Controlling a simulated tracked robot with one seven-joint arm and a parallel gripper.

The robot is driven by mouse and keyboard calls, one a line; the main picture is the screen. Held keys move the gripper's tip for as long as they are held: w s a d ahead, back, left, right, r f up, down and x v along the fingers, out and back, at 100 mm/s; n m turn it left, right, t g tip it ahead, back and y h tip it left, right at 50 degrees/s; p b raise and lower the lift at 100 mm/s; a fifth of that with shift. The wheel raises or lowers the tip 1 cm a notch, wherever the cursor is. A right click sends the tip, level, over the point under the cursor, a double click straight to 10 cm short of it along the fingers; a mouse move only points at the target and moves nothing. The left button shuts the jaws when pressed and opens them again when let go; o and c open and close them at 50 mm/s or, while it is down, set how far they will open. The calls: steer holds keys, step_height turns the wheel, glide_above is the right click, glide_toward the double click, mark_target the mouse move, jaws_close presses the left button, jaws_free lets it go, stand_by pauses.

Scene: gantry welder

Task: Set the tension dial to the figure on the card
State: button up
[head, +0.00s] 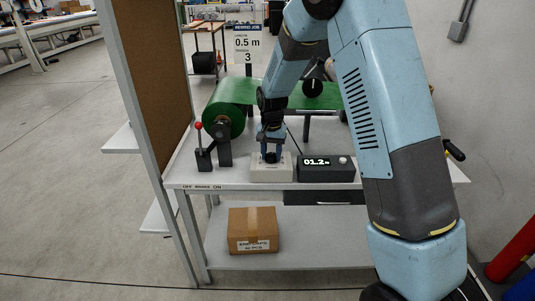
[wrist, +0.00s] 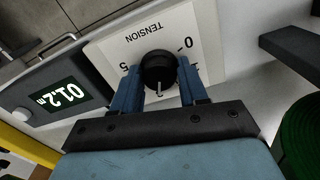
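The card (head: 246,44) on a post reads "REWIND JOB", length 0.5 m, tension 3. The tension dial is a black round knob (wrist: 157,68) on a pale panel (wrist: 107,46) marked "TENSION", upside down in the wrist view. A small white mark on the knob points down the picture, toward my gripper's palm. In the head view my gripper (head: 270,152) is over the pale box (head: 271,174).
A dark counter box (head: 326,173) reading 01.2 m, with a white knob, stands right of the dial box. A red-tipped lever (head: 199,140) and a green roll (head: 224,120) are at the left. A cardboard box (head: 253,230) sits on the lower shelf.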

mark_target(272, 154)
steer(key=o, duration=0.4)
steer(key=shift+r, duration=0.1)
step_height(272, 154, up, 13)
steer(key=shift+r, duration=0.2)
stand_by(0.4)
